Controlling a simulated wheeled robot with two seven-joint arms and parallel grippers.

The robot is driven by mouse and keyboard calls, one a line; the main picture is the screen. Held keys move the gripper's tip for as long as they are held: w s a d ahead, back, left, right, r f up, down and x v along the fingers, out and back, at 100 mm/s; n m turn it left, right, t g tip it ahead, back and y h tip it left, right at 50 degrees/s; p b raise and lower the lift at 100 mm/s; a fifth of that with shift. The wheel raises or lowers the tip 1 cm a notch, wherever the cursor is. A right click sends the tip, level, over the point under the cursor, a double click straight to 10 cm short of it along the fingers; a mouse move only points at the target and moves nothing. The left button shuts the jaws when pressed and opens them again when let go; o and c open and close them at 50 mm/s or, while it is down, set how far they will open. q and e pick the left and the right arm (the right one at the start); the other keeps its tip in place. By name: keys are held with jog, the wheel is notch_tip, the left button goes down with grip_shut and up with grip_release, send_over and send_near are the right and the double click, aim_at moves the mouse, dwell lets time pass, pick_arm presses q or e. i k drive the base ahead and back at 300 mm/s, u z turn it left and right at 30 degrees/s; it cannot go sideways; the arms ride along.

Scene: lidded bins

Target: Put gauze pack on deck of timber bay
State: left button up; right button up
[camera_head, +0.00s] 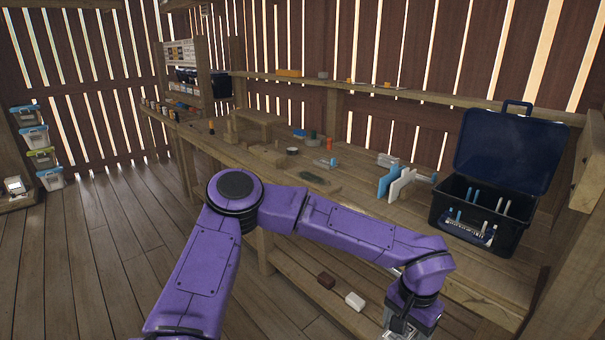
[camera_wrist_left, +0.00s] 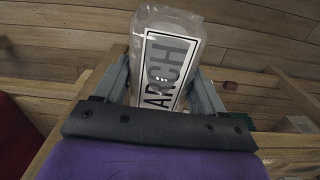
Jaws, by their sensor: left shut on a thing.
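My left gripper (camera_head: 408,328) is at the bottom right of the head view, in front of the wooden bench. In the left wrist view the same gripper (camera_wrist_left: 165,95) is shut on a pale, translucent pack (camera_wrist_left: 188,22) with a white label reading "ARCH". No print confirms that it is the gauze pack. The pack's lower end is hidden behind the gripper. The timber structure is a long bench with a worktop (camera_head: 335,205) and a lower wooden deck (camera_head: 300,268); I cannot tell which part is named the timber bay. My right gripper is not in view.
A brown block (camera_head: 326,280) and a white block (camera_head: 355,301) lie on the lower deck. A dark blue open-lidded box (camera_head: 440,212) stands at the worktop's right end, beside upright blue and white panels (camera_head: 389,181). Lidded bins (camera_head: 33,137) are stacked at far left. The left floor is clear.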

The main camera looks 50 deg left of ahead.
aim_at(395, 219)
jog(key=k, duration=0.25)
jog(key=u, duration=1.6)
jog(key=i, duration=1.4)
jog(key=z, duration=0.7)
